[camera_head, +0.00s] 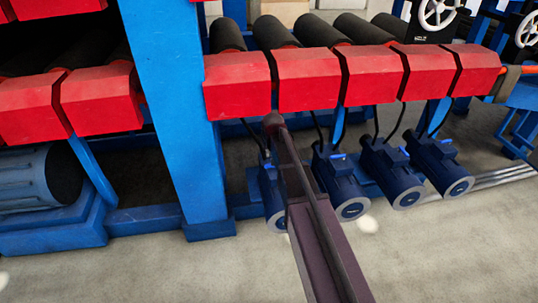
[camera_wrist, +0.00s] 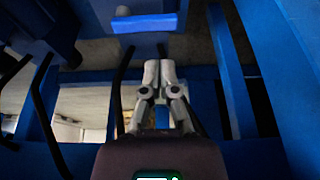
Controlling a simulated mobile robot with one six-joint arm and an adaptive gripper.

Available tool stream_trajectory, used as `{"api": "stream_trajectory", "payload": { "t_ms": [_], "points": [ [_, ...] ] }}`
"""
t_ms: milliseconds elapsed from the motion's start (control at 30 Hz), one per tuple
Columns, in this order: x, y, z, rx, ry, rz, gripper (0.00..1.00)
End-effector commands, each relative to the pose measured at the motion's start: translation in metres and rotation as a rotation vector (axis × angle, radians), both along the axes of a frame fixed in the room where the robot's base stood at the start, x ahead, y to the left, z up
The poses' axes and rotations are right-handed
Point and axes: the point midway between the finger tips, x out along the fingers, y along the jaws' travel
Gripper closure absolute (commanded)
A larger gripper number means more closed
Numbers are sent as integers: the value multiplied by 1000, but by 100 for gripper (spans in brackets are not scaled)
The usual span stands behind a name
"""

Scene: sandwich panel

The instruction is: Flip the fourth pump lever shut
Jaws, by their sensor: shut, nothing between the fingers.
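Several dark blue pumps stand in a row under red-capped rollers in the head view. The rightmost pump (camera_head: 440,163) is clear of my arm, while the leftmost pump (camera_head: 272,197) is partly covered by it. Small bright blue parts sit on top of some pumps; I cannot tell from here which are levers or how they are set. In the wrist view my gripper (camera_wrist: 159,72) has its pale fingertips together, with nothing between them. Just beyond the fingertips is a blue bar (camera_wrist: 146,23) with a small rounded knob above it; I cannot tell whether it is a lever.
A blue upright post (camera_head: 170,100) stands left of the pumps. Red roller caps (camera_head: 310,78) hang above them. In the wrist view, blue frame members (camera_wrist: 232,70) and dark hoses crowd both sides of my gripper. Grey floor (camera_head: 430,250) is open in front.

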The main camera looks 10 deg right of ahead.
Motion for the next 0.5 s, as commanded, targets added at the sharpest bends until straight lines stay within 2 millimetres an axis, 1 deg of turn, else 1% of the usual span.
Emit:
{"api": "stream_trajectory", "payload": {
  "t_ms": [33, 500],
  "points": [
    [2, 0, -8, 0, 0, 0, 100],
    [15, 0, -43, 0, 0, -1, 100]
  ]
}}
